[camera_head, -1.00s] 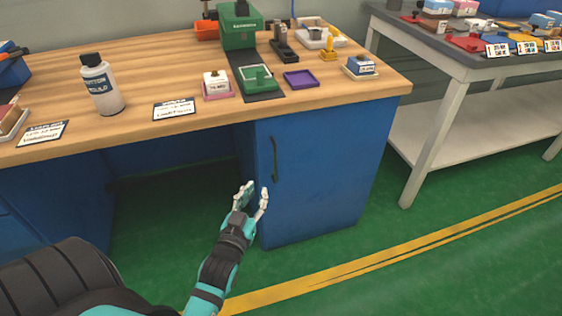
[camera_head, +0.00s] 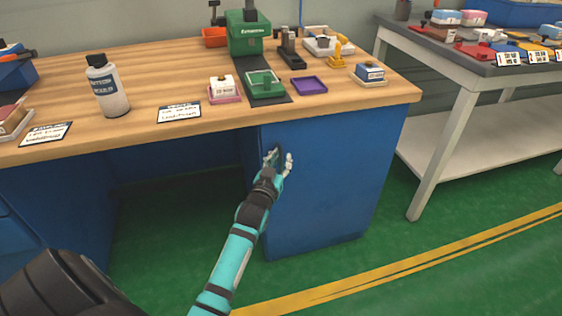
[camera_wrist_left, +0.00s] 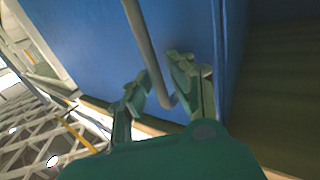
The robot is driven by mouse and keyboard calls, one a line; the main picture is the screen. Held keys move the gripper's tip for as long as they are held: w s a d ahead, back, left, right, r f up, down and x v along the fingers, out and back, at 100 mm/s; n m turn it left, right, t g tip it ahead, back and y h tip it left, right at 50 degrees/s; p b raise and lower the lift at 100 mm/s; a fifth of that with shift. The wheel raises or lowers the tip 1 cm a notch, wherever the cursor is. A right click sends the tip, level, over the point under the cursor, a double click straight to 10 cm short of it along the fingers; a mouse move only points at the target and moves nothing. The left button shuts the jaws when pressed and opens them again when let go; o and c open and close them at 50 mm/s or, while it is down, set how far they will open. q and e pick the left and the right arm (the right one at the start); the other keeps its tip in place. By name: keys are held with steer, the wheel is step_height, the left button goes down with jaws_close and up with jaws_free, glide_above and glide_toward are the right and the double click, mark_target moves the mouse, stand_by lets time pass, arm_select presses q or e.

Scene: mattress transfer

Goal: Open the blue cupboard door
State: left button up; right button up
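The blue cupboard door (camera_head: 325,185) is closed under the right part of the wooden workbench. My left gripper (camera_head: 278,160) is at the upper left of this door, in front of its dark handle, which it mostly hides in the head view. In the left wrist view the door (camera_wrist_left: 90,40) fills the upper middle, and the bar handle (camera_wrist_left: 147,50) runs down between the two fingers of my left gripper (camera_wrist_left: 158,92). The fingers are apart, one on each side of the handle. My right gripper is not in view.
The wooden workbench top (camera_head: 150,120) overhangs the cupboard and carries a white bottle (camera_head: 107,88), a green press (camera_head: 246,35) and small trays. A grey table (camera_head: 447,120) stands to the right. Green floor (camera_head: 400,265) is clear in front of the cupboard.

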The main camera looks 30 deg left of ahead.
arm_select(q)
steer(key=shift+c, duration=0.4)
jaws_close()
steer(key=shift+d, duration=0.1)
